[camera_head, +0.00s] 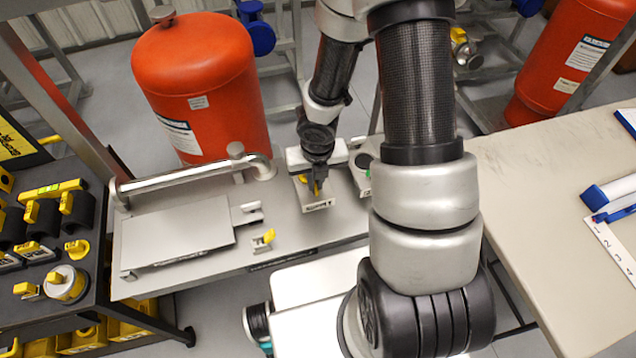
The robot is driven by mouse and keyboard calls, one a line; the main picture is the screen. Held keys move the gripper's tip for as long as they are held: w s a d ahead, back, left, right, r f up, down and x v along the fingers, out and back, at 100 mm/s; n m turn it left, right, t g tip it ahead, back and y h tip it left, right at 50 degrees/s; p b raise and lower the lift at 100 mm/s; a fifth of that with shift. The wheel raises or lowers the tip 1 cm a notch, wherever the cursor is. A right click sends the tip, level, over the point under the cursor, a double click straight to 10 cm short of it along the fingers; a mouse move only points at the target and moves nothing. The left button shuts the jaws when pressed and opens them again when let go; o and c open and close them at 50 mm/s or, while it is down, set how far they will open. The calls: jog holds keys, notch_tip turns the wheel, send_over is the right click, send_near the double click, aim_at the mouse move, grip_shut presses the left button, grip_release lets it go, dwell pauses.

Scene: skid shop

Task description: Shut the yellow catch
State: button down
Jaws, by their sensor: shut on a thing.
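My gripper (317,188) points down over a small light-grey box (318,206) with a dark label on its front, on the grey bench. It is shut on a small yellow piece (318,186), which looks like the yellow catch; the fingers hide much of it. I cannot tell how far the catch is turned. Another small yellow piece (269,236) stands tilted on a little pale bracket, left of and nearer than the box.
A grey flat plate (180,238) lies on the bench (290,244) at left, with a metal pipe (190,178) behind it. A large orange tank (197,80) stands behind. A dark rack (60,235) of yellow-and-black parts is at far left. A pale table (555,220) is at right.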

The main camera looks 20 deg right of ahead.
jog(key=c, duration=2.3)
grip_release()
jog(key=shift+n, duration=0.4)
jog(key=o, duration=0.4)
jog(key=shift+r, duration=0.1)
jog(key=shift+r, duration=3.4)
jog(key=m, duration=0.2)
jog(key=m+b, duration=0.1)
jog(key=m, duration=0.1)
jog(key=shift+a+r+m+h, duration=0.1)
jog(key=shift+r+m+h, duration=0.05)
jog(key=shift+m+h, duration=0.15)
jog(key=shift+r+m+b, duration=0.25)
jog(key=shift+m+b, duration=0.1)
jog(key=shift+m, duration=0.85)
